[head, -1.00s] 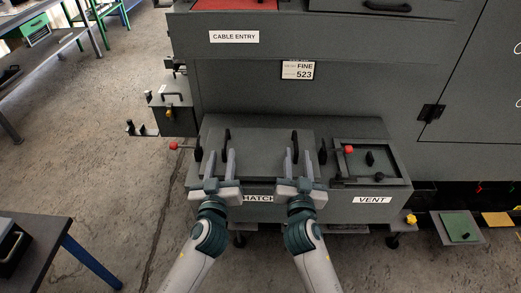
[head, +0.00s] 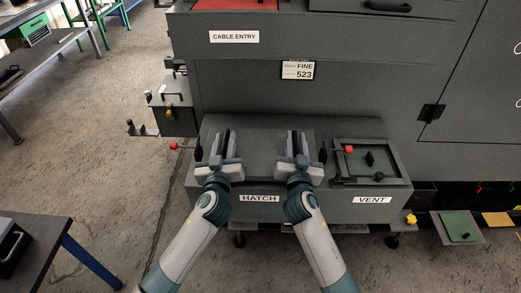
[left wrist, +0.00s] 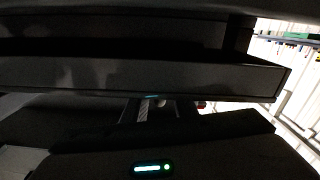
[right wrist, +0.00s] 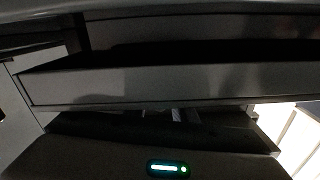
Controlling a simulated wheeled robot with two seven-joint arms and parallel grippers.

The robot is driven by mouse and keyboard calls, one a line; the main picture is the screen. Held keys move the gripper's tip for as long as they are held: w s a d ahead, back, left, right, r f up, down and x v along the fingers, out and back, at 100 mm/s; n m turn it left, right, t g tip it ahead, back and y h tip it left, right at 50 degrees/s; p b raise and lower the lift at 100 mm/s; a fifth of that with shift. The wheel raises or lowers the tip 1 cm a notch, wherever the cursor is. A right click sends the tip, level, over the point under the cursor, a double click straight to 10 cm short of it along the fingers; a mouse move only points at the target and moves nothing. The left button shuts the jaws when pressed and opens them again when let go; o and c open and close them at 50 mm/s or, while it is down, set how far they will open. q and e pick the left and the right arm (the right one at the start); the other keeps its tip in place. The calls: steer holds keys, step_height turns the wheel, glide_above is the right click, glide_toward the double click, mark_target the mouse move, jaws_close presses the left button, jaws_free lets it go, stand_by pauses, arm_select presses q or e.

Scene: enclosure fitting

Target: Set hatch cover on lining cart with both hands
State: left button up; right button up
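The hatch cover (head: 262,140) is a flat dark grey plate with two upright black bar handles. It lies on top of the low grey housing above the HATCH label (head: 260,198). My left gripper (head: 226,143) is at its left handle, with a finger on each side. My right gripper (head: 298,143) is at the right handle, also with fingers on both sides. Both look open, and no firm grip shows. The wrist views are dark and mostly show grey panel edges. I cannot tell which thing is the lining cart.
Right of the cover is the VENT recess (head: 370,160) with a red knob (head: 349,149). Another red knob (head: 174,145) sticks out at the left. The large grey enclosure (head: 350,95) rises behind. A dark table (head: 30,235) stands at lower left. Floor between is clear.

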arm_select(q)
jaws_close()
arm_select(e)
jaws_close()
arm_select(q)
steer(key=shift+d, duration=0.15)
arm_select(e)
steer(key=shift+a, duration=0.15)
stand_by(0.6)
arm_select(q)
steer(key=shift+r, duration=0.2)
arm_select(e)
steer(key=shift+r, duration=0.2)
